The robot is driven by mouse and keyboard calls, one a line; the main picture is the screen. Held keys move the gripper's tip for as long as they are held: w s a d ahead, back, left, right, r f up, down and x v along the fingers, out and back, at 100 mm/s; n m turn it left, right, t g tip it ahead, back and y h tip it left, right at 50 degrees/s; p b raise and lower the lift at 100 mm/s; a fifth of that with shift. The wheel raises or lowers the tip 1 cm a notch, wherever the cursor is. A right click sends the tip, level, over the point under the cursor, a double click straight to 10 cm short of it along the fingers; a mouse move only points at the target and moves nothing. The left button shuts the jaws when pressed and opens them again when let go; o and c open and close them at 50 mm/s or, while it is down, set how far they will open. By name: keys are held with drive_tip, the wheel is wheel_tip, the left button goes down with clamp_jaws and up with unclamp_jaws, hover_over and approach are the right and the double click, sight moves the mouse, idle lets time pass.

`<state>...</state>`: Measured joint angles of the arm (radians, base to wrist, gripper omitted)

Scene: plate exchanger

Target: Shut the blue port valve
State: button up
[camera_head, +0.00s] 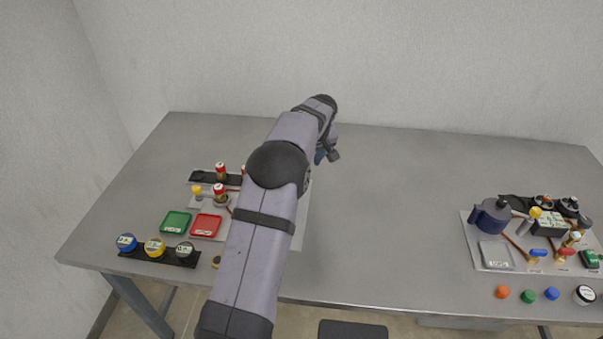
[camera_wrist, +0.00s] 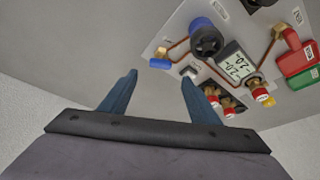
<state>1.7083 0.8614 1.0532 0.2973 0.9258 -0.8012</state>
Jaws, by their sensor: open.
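My gripper (camera_wrist: 160,90) is open in the wrist view, with nothing between its two blue-grey fingers. A valve with a blue handle (camera_wrist: 158,63) is at the near edge of a light panel (camera_wrist: 148,48), beyond the fingertips and apart from them. In the head view my arm covers much of the left panel (camera_head: 302,215), and this valve is hidden. My gripper (camera_head: 322,156) is partly visible there beyond the panel. Another blue handle (camera_head: 538,252) is on the right-hand panel (camera_head: 482,258). I cannot read either valve's label.
The table's middle (camera_head: 390,220) is clear.

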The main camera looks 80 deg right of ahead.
drive_tip(key=shift+p+x, duration=1.5)
drive_tip(key=shift+x, duration=2.15)
drive_tip(key=shift+a, duration=0.1)
drive_tip(key=shift+c, duration=0.7)
drive_tip(key=c, duration=0.9)
